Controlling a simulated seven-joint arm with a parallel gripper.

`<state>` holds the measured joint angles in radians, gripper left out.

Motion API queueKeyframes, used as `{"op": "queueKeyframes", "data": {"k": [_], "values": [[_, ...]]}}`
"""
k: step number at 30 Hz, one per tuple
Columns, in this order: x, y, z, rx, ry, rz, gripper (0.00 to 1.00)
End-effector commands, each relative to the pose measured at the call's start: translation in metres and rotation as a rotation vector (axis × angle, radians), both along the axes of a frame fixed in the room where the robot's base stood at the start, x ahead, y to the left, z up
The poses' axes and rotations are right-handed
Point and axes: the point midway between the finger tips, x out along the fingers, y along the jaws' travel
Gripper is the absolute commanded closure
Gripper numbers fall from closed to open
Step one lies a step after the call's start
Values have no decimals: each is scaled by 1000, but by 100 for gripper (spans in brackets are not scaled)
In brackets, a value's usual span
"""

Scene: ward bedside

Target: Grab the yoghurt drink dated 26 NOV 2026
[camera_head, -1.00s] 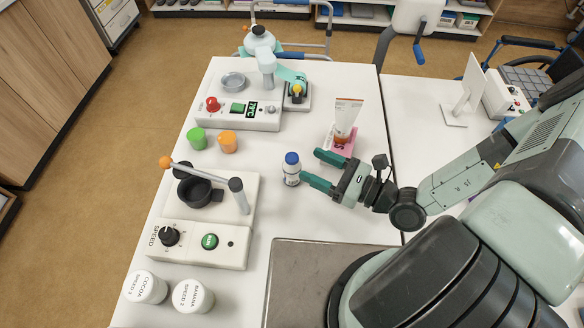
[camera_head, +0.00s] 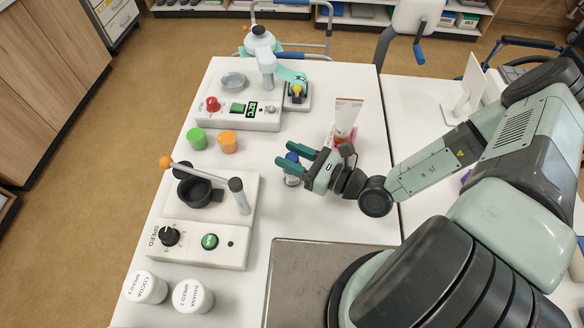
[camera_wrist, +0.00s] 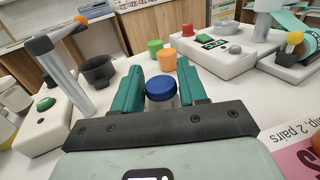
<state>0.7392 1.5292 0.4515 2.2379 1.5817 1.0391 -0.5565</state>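A small white bottle with a blue cap (camera_head: 292,157) stands upright on the white table, left of my arm; it is the only drink-like bottle I see. No date is readable on it. My gripper (camera_head: 287,156) has come in low from the right, with its green fingers on either side of the bottle. In the wrist view the blue cap (camera_wrist: 160,88) is between the two fingers (camera_wrist: 161,80), with a narrow gap showing beside it. The fingers look open, not clamped. The bottle's lower body is mostly hidden in the wrist view.
Green (camera_head: 197,138) and orange (camera_head: 227,141) pots stand further back. A mixer with a black cup (camera_head: 199,191) stands left, white jars (camera_head: 193,297) front left. A grey plate (camera_head: 310,285) lies in front.

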Motion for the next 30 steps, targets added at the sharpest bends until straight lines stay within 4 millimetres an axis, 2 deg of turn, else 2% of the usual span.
{"op": "queueKeyframes", "data": {"k": [1,8,17,20,30], "values": [[0,0,0,0,0,0,66],[0,0,0,0,0,0,100],[0,0,1,1,0,0,100],[0,0,8,1,-2,0,100],[0,-1,72,-1,-5,1,100]]}}
